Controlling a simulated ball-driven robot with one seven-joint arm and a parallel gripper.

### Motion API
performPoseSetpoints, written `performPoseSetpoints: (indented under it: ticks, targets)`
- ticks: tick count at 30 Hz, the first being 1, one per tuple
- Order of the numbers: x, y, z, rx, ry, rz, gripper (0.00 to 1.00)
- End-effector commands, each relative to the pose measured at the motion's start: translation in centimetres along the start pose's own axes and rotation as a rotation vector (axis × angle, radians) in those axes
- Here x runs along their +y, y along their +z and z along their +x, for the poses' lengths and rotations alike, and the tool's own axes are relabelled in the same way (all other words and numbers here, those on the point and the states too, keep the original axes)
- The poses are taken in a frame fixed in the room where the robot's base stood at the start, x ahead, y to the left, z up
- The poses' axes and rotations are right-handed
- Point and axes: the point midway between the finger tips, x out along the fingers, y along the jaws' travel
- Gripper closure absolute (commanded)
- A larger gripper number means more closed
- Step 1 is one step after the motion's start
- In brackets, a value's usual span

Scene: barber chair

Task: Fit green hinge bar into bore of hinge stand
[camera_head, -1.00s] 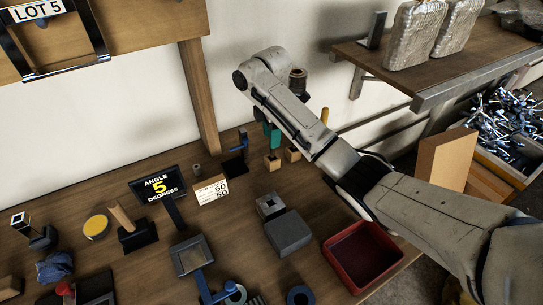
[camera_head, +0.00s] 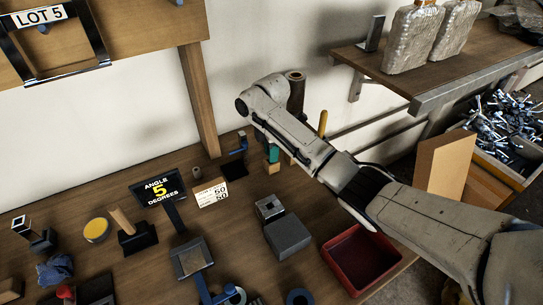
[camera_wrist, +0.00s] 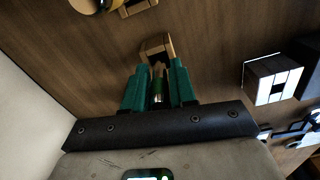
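My gripper (camera_head: 272,153) has teal fingers and points down over the back of the bench. In the wrist view my gripper (camera_wrist: 159,68) has its fingertips apart. A slim dark green bar (camera_wrist: 158,86) with a brassy tint lies between the fingers, probably the green hinge bar; no firm grip on it shows. A small wooden block with a dark slot (camera_wrist: 157,47) is just past the fingertips, and this block (camera_head: 271,167) also shows in the head view. I cannot tell surely which item is the hinge stand; a blue piece on a dark base (camera_head: 238,152) stands left of the gripper.
A white price card (camera_head: 212,194) and an angle sign (camera_head: 158,190) stand left of the gripper. A grey box (camera_head: 287,236) and a red tray (camera_head: 361,259) are in front. A yellow handle (camera_head: 322,122) stands close on the right. The wall is close behind.

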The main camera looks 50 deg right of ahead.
Motion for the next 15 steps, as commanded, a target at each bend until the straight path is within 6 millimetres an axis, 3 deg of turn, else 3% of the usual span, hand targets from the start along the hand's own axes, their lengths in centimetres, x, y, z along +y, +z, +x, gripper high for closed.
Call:
performPoseSetpoints:
  ticks: [8, 15]
  targets:
    - [0.01, 0.0, -0.03, 0.0, 0.0, 0.0, 1.0]
    - [0.03, 0.0, -0.08, 0.0, 0.001, 0.0, 1.0]
